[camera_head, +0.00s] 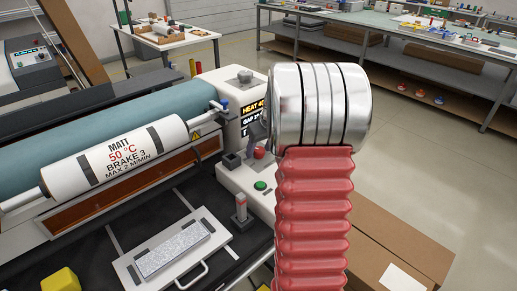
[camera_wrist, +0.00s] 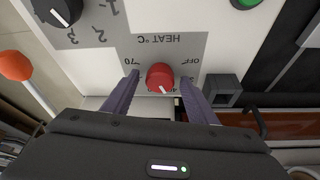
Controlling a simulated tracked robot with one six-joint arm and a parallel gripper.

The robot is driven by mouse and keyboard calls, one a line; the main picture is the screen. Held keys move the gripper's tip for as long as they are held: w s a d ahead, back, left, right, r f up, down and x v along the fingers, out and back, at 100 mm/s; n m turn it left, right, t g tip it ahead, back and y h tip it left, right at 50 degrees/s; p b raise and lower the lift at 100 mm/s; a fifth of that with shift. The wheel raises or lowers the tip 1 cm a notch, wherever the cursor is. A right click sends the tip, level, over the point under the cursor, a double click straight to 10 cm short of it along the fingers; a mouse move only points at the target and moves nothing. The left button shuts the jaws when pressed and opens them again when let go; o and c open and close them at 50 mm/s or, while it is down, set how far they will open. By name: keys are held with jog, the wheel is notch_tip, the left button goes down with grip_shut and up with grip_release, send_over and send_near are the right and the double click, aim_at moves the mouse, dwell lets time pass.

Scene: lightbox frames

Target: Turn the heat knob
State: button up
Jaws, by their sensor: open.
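The heat knob (camera_wrist: 160,77) is red with a white pointer line. It sits on a pale panel marked "HEAT °C", with 70 and OFF, upside down in the wrist view. The pointer aims down and slightly right in that view, near a partly hidden mark that looks like 40. My gripper (camera_wrist: 159,84) is open, with one finger on each side of the knob; I cannot tell if either touches it.
A black knob (camera_wrist: 58,10) with numbers and an orange-red ball (camera_wrist: 15,65) lie left of the heat knob in the wrist view. A dark square box (camera_wrist: 222,90) stands close to the right finger. A green button (camera_head: 261,186) is on the same panel. Cardboard boxes (camera_head: 400,235) stand right.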

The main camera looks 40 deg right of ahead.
jog(key=shift+c, duration=0.7)
jog(key=c, duration=0.9)
jog(key=shift+c, duration=0.2)
jog(key=shift+m, duration=0.5)
jog(key=shift+w+a+m+g+h, duration=0.15)
jog(key=shift+m+h, duration=0.2)
jog(key=shift+m, duration=0.4)
jog(key=shift+s+m+g+h, duration=0.15)
jog(key=shift+m+h, duration=0.2)
jog(key=shift+m, duration=0.4)
jog(key=shift+w+a+m+g+h, duration=0.1)
jog(key=shift+m+g+h, duration=0.2)
jog(key=shift+m, duration=0.8)
jog(key=shift+w+m+g+h, duration=0.1)
jog(key=shift+m+g+h, duration=0.15)
jog(key=shift+m, duration=1.15)
jog(key=shift+f, duration=0.1)
jog(key=o, duration=1.1)
